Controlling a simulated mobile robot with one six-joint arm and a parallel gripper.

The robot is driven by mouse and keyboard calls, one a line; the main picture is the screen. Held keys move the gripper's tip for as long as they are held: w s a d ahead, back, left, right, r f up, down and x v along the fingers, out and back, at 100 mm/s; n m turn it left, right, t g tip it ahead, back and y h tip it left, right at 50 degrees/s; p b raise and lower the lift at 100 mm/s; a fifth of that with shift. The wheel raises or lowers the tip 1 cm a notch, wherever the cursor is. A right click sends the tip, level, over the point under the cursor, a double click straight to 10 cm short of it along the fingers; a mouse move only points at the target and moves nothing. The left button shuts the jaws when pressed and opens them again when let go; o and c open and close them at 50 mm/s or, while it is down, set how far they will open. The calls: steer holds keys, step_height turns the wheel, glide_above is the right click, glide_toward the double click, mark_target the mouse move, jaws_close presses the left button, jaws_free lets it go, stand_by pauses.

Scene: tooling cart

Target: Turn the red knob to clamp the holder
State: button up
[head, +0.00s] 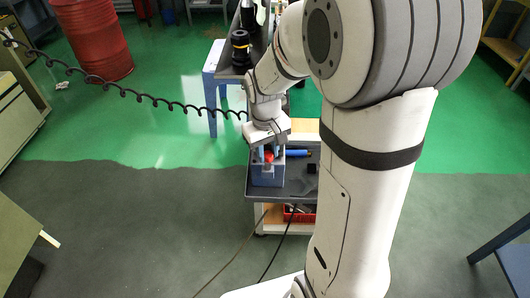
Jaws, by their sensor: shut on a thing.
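The red knob (267,156) shows as a small red patch on top of a blue block-shaped holder (268,177) on the cart's dark tray. My gripper (268,153) points down right above the holder, with its fingers at the red knob and shut on it. The fingertips are small and partly hidden by the gripper body, so the exact grip on the knob is hard to see. Any tool holder inside the blue block cannot be made out.
The tooling cart's dark tray (287,194) carries a blue cylinder (298,153) right of the holder. A red bin (297,214) sits on the shelf below. A dark tool holder (240,50) stands behind on the upper tray. A black coiled cable (150,97) hangs at left.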

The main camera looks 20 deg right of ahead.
mark_target(267, 154)
steer(key=n, duration=0.3)
steer(key=n+b, duration=0.1)
steer(key=n, duration=0.2)
steer(key=shift+w+r, duration=0.15)
steer(key=shift+w, duration=0.05)
steer(key=shift+n, duration=0.3)
steer(key=o, duration=0.9)
steer(key=shift+c, duration=0.2)
steer(key=shift+o, duration=0.6)
steer(key=r, duration=0.7)
steer(key=shift+s+a+r, duration=0.1)
steer(key=shift+s+r, duration=0.15)
steer(key=shift+r, duration=0.05)
